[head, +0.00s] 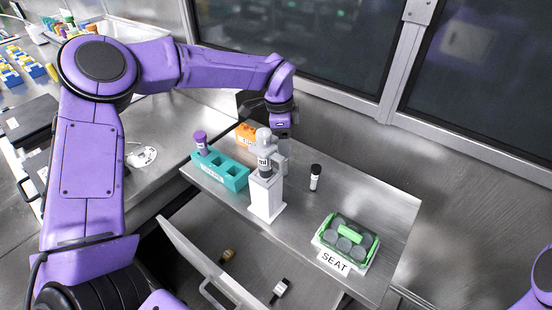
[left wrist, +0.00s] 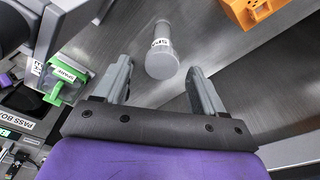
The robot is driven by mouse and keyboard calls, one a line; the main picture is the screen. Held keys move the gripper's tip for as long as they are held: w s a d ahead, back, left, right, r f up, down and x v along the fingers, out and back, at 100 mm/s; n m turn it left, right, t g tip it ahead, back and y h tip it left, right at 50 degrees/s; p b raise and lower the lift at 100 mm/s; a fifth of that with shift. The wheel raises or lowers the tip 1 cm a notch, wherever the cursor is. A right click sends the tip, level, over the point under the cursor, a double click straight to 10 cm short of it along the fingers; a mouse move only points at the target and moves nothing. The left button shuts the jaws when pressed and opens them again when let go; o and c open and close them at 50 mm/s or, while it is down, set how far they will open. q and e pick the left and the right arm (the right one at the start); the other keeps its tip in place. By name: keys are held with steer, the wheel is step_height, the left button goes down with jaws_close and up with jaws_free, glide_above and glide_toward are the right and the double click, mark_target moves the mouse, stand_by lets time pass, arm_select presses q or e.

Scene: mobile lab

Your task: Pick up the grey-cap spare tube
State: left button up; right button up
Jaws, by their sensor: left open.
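The grey-cap spare tube (left wrist: 163,62) shows in the left wrist view, cap nearest the camera, with a white label partly readable as "SPA". It lies between and a little beyond the open fingers of my left gripper (left wrist: 161,85), with gaps on both sides. In the head view the grey-cap tube (head: 264,160) appears upright at the top of a white post (head: 268,198). My left gripper (head: 277,143) is right beside and partly behind it there; the fingers are hard to make out. My right gripper is out of view.
A teal rack (head: 235,176) holds a purple-cap tube (head: 201,143). An orange block (head: 247,131) stands behind. A black-cap tube (head: 315,178) stands right of the post. A green carrier (head: 326,232) sits by a "SEAT" label (head: 333,263). An open drawer (head: 190,255) lies below the table.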

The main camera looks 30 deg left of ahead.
arm_select(q)
step_height(320, 180, down, 5)
steer(key=shift+w+f+p, duration=0.1)
steer(key=shift+w+p, duration=0.05)
steer(key=shift+p, duration=0.85)
steer(key=shift+w+d+f, duration=0.1)
steer(key=shift+f, duration=0.3)
steer(key=c, duration=1.1)
